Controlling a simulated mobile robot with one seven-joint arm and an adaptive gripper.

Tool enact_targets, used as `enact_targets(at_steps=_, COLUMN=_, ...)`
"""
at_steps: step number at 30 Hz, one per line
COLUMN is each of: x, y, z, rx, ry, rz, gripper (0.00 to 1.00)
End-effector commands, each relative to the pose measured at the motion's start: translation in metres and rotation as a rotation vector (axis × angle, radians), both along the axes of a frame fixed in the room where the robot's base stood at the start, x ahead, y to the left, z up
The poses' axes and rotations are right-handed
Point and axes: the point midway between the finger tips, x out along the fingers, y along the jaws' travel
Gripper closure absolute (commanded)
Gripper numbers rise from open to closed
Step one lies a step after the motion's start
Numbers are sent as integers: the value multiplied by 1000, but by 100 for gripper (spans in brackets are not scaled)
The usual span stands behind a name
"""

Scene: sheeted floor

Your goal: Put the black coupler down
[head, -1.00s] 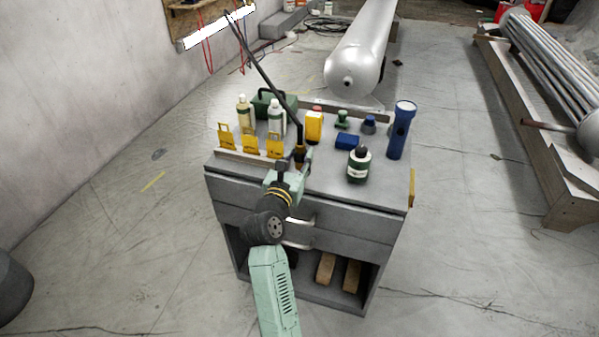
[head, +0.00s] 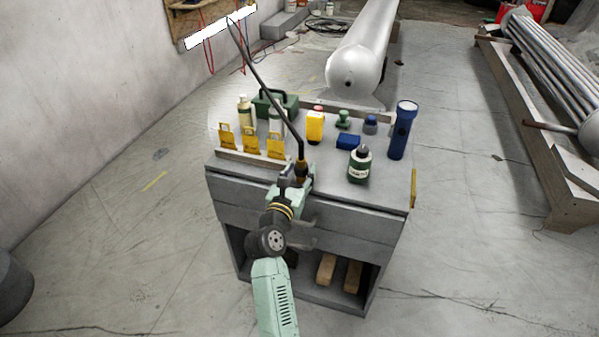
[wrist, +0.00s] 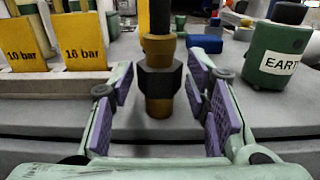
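The black coupler (wrist: 158,82) has a black hex collar with brass parts above and below it. It is upright between the purple finger pads of my gripper (wrist: 160,95), with only thin slivers beside the collar. In the head view the coupler (head: 302,167) is at the lower end of a long black hose (head: 262,80) rising to the upper left.
Yellow "10 bar" and "16 bar" tags (head: 250,142) stand to the left. The front right corner is bare.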

Motion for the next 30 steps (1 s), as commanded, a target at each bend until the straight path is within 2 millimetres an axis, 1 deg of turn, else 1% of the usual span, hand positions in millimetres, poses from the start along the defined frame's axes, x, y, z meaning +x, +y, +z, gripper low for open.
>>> enact_targets(at_steps=1, x=0, y=0, z=0, rx=0, ry=0, rz=0, gripper=51)
enact_targets(at_steps=3, x=0, y=0, z=0, rx=0, ry=0, rz=0, gripper=48)
enact_targets(at_steps=10, x=0, y=0, z=0, rx=0, ry=0, rz=0, gripper=48)
enact_targets(at_steps=13, x=0, y=0, z=4, rx=0, ry=-2, rz=0, gripper=48)
enact_targets(at_steps=14, x=-3, y=2, z=2, rx=0, ry=0, rz=1, gripper=48)
enact_targets(at_steps=17, x=-16, y=7, z=0, rx=1, ry=1, rz=3, gripper=48)
enact_targets(at_steps=24, x=-66, y=22, z=0, rx=2, ry=2, rz=3, gripper=48)
enact_targets(at_steps=30, x=-99, y=33, z=1, rx=0, ry=0, rz=2, gripper=48)
